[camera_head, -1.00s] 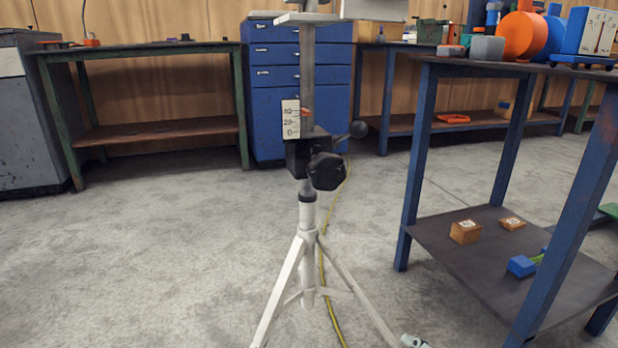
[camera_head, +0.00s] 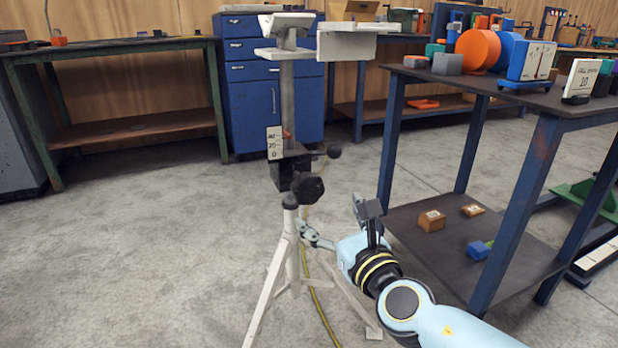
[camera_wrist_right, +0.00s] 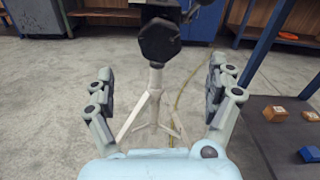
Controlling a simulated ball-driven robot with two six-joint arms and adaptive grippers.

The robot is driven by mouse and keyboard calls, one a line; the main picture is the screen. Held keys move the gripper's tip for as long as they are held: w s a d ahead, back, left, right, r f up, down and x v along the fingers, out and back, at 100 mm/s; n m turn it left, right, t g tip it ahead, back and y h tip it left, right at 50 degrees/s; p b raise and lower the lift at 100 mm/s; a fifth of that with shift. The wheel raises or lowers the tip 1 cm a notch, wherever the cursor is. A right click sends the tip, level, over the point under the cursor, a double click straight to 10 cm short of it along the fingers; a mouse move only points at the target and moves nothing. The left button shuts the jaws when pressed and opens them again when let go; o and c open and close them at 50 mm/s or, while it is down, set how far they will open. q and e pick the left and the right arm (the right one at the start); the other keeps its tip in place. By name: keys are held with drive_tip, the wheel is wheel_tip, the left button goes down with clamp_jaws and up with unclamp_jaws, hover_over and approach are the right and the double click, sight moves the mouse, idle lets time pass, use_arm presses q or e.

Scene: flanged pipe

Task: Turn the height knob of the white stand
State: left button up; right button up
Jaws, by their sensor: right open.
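The white stand (camera_head: 291,240) is a tripod with a grey upright post, a flat top plate and a small scale plate (camera_head: 274,143). Its black faceted knob (camera_head: 307,189) faces me at the black clamp block; it also shows large at the top middle of the right wrist view (camera_wrist_right: 160,40). My right gripper (camera_head: 334,219) is open and empty, just below and right of the knob in the head view. In the wrist view its fingers (camera_wrist_right: 161,82) are spread wide, with the knob ahead and centred between them, not touched. My left gripper is not in view.
A blue-legged table (camera_head: 520,95) with a lower shelf (camera_head: 400,222) stands close to the right of my right arm. A black ball-ended lever (camera_head: 334,151) sticks out right of the stand. A yellow cable (camera_head: 318,300) lies on the floor. Floor to the left is clear.

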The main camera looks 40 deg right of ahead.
sight(310, 191)
drive_tip(key=x, duration=0.9)
drive_tip(key=shift+w, duration=0.4)
drive_tip(key=shift+w+d, duration=0.15)
drive_tip(key=shift+w, duration=0.35)
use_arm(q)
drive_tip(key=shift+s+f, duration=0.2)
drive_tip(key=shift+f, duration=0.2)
use_arm(e)
drive_tip(key=c, duration=1.2)
drive_tip(key=shift+f+m, duration=0.1)
drive_tip(key=shift+m, duration=0.2)
